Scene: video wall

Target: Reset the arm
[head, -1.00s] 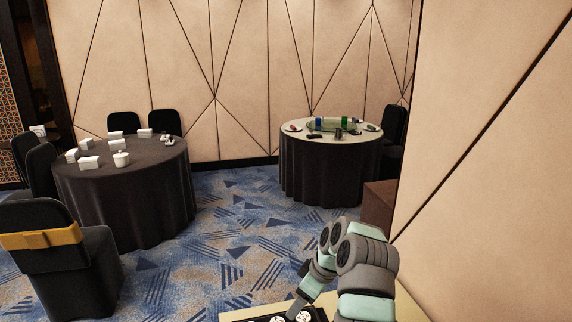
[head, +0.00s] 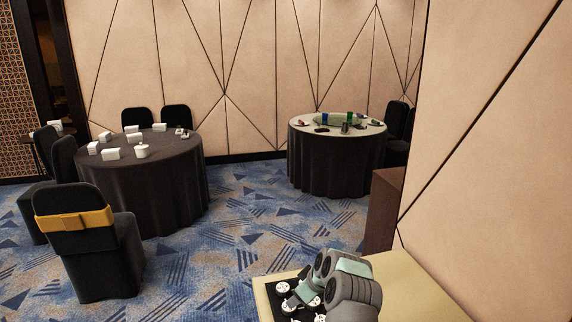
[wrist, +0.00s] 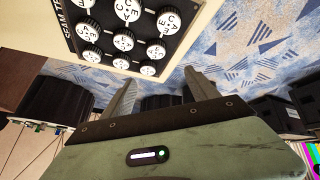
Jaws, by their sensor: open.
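My arm (head: 345,285) is folded over a pale table at the bottom right of the head view. My gripper (wrist: 161,90) shows in the wrist view, with its two fingers apart and nothing between them. A black board (head: 274,301) with white round lettered pieces lies on the table beside the arm. In the wrist view the board (wrist: 72,36) is at the top, beyond the fingertips, and no finger visibly touches it. In the head view the fingertips are hard to make out against the arm and board.
The pale table (head: 420,290) is bare right of my arm, beside the panelled wall (head: 490,150). A round dark table (head: 150,190) with white boxes and a black chair (head: 90,245) stand at left. Another round table (head: 335,165) is behind. Patterned carpet (head: 225,225) lies open between.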

